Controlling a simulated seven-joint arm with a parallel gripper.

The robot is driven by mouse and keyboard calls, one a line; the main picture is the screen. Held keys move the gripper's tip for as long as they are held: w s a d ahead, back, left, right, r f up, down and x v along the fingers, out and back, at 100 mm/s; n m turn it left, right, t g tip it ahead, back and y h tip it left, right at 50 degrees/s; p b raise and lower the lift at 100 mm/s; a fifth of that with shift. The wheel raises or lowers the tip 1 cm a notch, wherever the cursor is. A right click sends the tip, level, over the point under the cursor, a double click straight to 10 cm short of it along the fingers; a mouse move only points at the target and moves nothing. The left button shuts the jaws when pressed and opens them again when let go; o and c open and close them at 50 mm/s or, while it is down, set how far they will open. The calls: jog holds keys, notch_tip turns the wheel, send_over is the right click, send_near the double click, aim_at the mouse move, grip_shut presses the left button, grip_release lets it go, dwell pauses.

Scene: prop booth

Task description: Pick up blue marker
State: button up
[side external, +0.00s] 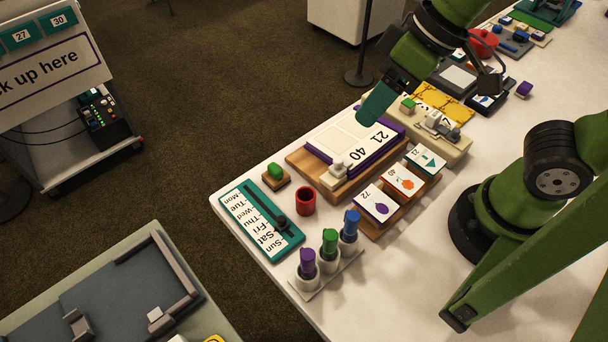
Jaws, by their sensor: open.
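The blue marker (350,226) stands upright in a white holder (322,279) near the table's front edge. It is the rightmost of three markers, beside a green marker (329,243) and a purple marker (307,263). My gripper (378,106) is up at the top middle, above the far part of the display boards and well away from the blue marker. It is open and touches no marker. Its fingers are hard to make out at this angle.
A red cup (306,201) and a teal weekday board (262,222) lie left of the markers. Picture cards (377,204) stand on a wooden rack behind them. A wooden number board (345,165) sits further back. The white table (410,270) is clear right of the markers.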

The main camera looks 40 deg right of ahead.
aim_at(351, 225)
jog(key=s+a+n+g+h, duration=0.3)
jog(key=s+a+n, duration=0.45)
jog(key=n, duration=0.65)
jog(key=shift+n, duration=0.3)
jog(key=f, duration=0.3)
jog(key=w+a+f, duration=0.1)
jog(key=f, duration=0.7)
jog(key=shift+w+a, duration=0.3)
jog(key=shift+w+f, duration=0.15)
jog(key=shift+f, duration=2.8)
grip_shut()
